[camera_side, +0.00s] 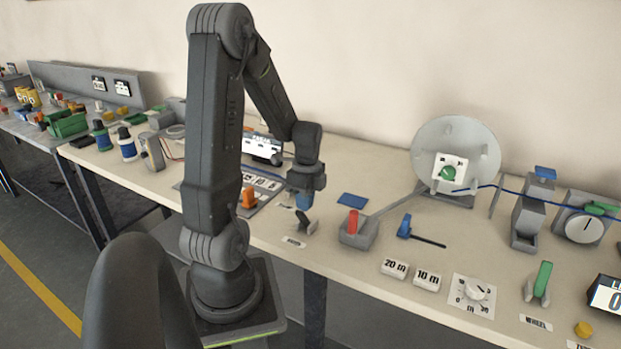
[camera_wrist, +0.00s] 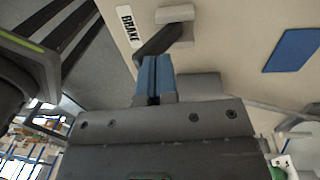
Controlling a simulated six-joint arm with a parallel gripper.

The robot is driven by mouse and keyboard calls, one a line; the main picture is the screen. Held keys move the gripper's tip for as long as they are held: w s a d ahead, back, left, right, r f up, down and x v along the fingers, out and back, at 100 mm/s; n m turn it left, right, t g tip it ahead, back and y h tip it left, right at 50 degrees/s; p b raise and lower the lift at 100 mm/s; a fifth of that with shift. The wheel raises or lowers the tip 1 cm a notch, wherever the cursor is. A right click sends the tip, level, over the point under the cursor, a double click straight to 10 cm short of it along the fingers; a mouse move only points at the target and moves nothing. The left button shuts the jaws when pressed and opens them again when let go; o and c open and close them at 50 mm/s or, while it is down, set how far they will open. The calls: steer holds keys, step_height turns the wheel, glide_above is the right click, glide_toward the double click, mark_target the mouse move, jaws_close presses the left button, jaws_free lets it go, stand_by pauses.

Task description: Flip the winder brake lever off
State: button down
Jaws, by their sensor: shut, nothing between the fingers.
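The brake lever is a dark handle (camera_side: 303,222) on a small grey bracket near the front edge of the bench. In the wrist view the dark lever (camera_wrist: 154,41) slants between grey bracket pieces, beside a white label (camera_wrist: 128,27) reading BRAKE. My gripper (camera_side: 303,202) is above and just behind the lever in the side view. In the wrist view its blue fingers (camera_wrist: 153,75) are together and empty, with their tips close to the lever's lower end. I cannot tell whether they touch it.
A red lever (camera_side: 353,222) on a grey block stands to the right. A flat blue pad (camera_side: 352,199) lies behind it. A panel with an orange switch (camera_side: 249,198) is to the left. A blue-handled tool (camera_side: 405,226) and a large grey disc (camera_side: 430,150) are farther right.

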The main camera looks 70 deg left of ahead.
step_height(320, 180, up, 12)
steer(key=w+a, duration=0.1)
steer(key=d+r+n+t, duration=0.2)
steer(key=d+n, duration=0.1)
steer(key=d, duration=0.5)
steer(key=d+r+n+t, duration=0.1)
steer(key=d+n+t, duration=0.1)
steer(key=d, duration=0.7)
steer(key=s+d+r+n+t, duration=0.1)
steer(key=d+n, duration=0.3)
steer(key=d, duration=0.5)
steer(key=shift+r+t+y, duration=0.4)
steer(key=shift+r+t, duration=0.3)
steer(key=shift+r, duration=0.1)
